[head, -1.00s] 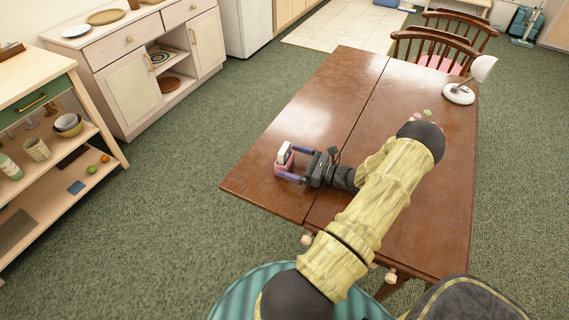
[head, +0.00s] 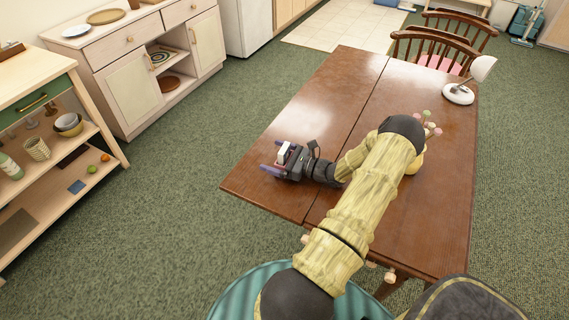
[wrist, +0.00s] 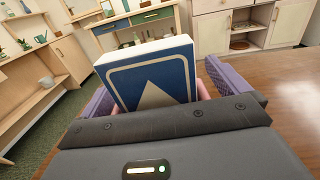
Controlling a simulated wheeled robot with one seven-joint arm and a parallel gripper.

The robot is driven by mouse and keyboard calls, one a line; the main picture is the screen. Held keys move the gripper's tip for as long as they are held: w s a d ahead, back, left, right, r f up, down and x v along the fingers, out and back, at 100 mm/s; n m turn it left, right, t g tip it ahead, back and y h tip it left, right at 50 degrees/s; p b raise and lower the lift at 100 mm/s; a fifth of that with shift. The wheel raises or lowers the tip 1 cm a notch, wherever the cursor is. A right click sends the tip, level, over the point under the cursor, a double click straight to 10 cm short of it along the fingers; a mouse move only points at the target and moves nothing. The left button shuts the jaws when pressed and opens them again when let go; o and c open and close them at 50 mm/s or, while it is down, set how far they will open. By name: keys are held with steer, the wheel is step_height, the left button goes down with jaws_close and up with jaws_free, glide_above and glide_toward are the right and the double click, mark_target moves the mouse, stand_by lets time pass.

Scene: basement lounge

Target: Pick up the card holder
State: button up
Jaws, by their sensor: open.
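The card holder is a small pink holder with a blue-and-white card pack standing in it, near the left edge of the brown table. In the wrist view the blue card face (wrist: 155,78) fills the middle, and a bit of the pink holder (wrist: 203,90) shows beside it. In the head view mainly the white top of the pack (head: 285,152) shows. My gripper (head: 272,157) is open, with one purple finger on each side of the holder and the tips reaching past it. The holder's base is hidden by my gripper.
The wooden table (head: 330,100) is mostly clear. A vase with pink and green balls on stems (head: 428,125) stands behind my arm. A white lamp (head: 459,94) is at the far right corner. Chairs (head: 430,50) stand at the far end.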

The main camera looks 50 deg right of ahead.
steer(key=c, duration=1.1)
steer(key=shift+o, duration=0.2)
step_height(320, 180, up, 10)
